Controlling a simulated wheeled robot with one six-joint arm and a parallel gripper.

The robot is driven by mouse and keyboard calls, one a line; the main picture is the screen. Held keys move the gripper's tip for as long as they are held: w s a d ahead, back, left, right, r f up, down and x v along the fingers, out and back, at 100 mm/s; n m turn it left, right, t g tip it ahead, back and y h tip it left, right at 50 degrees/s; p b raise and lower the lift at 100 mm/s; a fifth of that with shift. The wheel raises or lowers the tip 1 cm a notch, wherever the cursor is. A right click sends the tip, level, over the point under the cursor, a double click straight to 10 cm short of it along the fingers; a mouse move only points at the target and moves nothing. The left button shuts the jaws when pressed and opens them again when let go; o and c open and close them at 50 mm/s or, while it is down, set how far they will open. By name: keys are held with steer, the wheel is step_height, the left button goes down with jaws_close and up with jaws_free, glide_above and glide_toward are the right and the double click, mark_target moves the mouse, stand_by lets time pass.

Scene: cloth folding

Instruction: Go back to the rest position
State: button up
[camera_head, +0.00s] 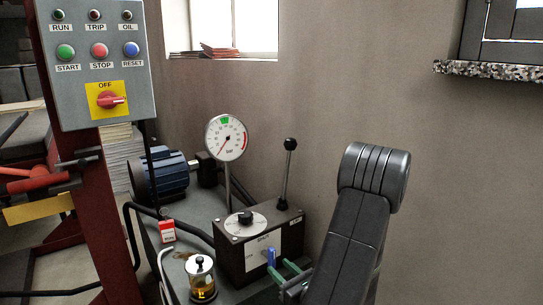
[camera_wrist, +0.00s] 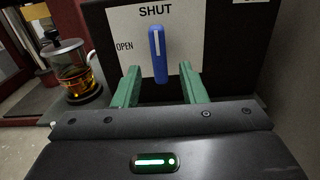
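My gripper (camera_wrist: 159,70) is open, with its two green fingers apart and nothing held between them. It faces the black valve box (camera_wrist: 220,40), close in front of the panel. A blue lever (camera_wrist: 157,42) on the panel stands upright and points to the word SHUT; OPEN is printed to its left. The lever's lower end shows between the fingers in the wrist view, with a gap on each side. In the head view, my gripper (camera_head: 282,270) is at the lower middle, just right of the blue lever (camera_head: 271,257).
A glass oil cup (camera_head: 202,278) stands left of the valve box (camera_head: 258,245). A pressure gauge (camera_head: 227,137) and a black-knobbed lever (camera_head: 287,172) rise behind. A blue motor (camera_head: 160,176) and control panel (camera_head: 96,62) are at left. Bare wall (camera_head: 340,85) lies behind my arm.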

mark_target(274, 262)
steer(key=shift+x, duration=2.5)
steer(key=shift+s, duration=0.1)
steer(key=p+v, duration=0.1)
steer(key=v, duration=1.3)
steer(key=b+x, duration=0.1)
steer(key=x, duration=1.3)
steer(key=shift+a+b, duration=0.15)
steer(key=shift+b, duration=0.25)
steer(key=shift+f+n+b, duration=0.1)
steer(key=shift+n+b, duration=0.65)
steer(key=shift+n, duration=0.35)
steer(key=shift+n+b, duration=0.6)
steer(key=shift+n, duration=0.4)
steer(key=n+b, duration=0.2)
steer(key=n, duration=0.3)
steer(key=shift+n, duration=0.4)
